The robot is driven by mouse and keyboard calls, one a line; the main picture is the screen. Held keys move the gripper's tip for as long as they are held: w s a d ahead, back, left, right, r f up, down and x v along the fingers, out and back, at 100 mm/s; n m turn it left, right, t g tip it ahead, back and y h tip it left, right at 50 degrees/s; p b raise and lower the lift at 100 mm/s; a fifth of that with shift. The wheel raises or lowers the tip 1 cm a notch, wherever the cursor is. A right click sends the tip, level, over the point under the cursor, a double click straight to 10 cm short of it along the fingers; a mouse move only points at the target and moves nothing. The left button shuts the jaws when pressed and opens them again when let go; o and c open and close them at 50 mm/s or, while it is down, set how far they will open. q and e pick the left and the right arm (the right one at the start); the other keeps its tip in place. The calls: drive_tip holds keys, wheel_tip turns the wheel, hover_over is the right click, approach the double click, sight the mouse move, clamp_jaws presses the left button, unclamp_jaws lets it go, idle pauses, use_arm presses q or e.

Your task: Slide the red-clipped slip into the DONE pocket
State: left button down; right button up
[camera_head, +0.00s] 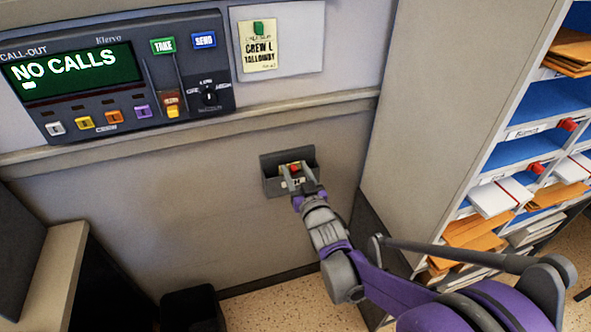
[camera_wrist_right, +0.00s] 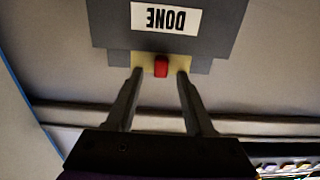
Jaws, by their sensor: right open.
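The grey DONE pocket (camera_head: 271,186) is fixed to the wall below the ledge. In the right wrist view the pocket (camera_wrist_right: 110,25) appears upside down, with its white DONE label (camera_wrist_right: 166,18). The slip shows as a narrow yellow strip (camera_wrist_right: 146,62) at the pocket's mouth; the rest is hidden behind the pocket front. Its red clip (camera_wrist_right: 161,67) sticks out there and also shows in the head view (camera_head: 295,168). My right gripper (camera_wrist_right: 159,76) is open, one finger on each side of the clip, with gaps between. My left gripper is not in view.
A call-out console (camera_head: 115,72) reading NO CALLS is on the wall above the ledge (camera_head: 200,128). A card with a green clip (camera_head: 259,45) hangs on a white board. Shelves (camera_head: 515,150) with orange envelopes stand at right. A dark bin (camera_head: 193,308) is below.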

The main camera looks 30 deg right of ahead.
drive_tip(key=s+a+f+n+g+y+p, duration=0.1)
drive_tip(key=s+a+f+g, duration=0.35)
drive_tip(key=s, duration=0.55)
drive_tip(key=s+a+f+n+g+y, duration=0.1)
drive_tip(key=s+a+f+g+y, duration=0.25)
drive_tip(key=s, duration=0.65)
drive_tip(key=s+a+f+n+g+p, duration=0.1)
drive_tip(key=s+a+f+g, duration=0.35)
drive_tip(key=s+a, duration=0.4)
use_arm(q)
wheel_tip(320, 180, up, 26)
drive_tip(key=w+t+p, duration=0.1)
drive_tip(key=p, duration=1.9)
drive_tip(key=shift+p, duration=0.35)
use_arm(e)
wheel_tip(320, 180, up, 25)
drive_tip(key=d, duration=0.1)
drive_tip(key=shift+d, duration=0.3)
drive_tip(key=shift+f+t, duration=0.1)
drive_tip(key=shift+t, duration=0.15)
